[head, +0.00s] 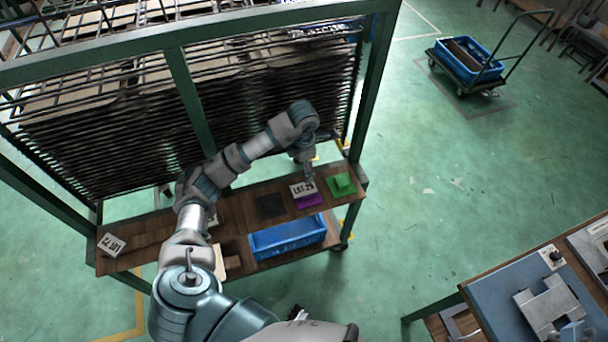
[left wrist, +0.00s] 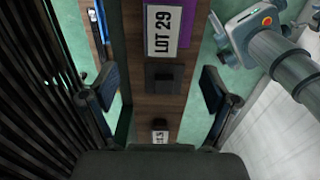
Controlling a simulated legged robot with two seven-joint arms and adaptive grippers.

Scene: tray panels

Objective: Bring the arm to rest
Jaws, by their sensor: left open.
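My left arm reaches over the wooden shelf (head: 235,232) of the green rack. My left gripper (head: 308,173) is small in the head view, just behind the white LOT 29 card (head: 303,188). In the left wrist view its two fingers stand wide apart, with nothing held between them (left wrist: 158,95). The LOT 29 card also shows in the left wrist view (left wrist: 163,32), by a purple pad (left wrist: 182,68). A dark square piece (left wrist: 164,77) lies on the wood in the gap between the fingers. My right gripper is in neither view.
A workbench (head: 530,290) stands at lower right. A cart with a blue crate (head: 468,62) stands far off. Open floor lies between.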

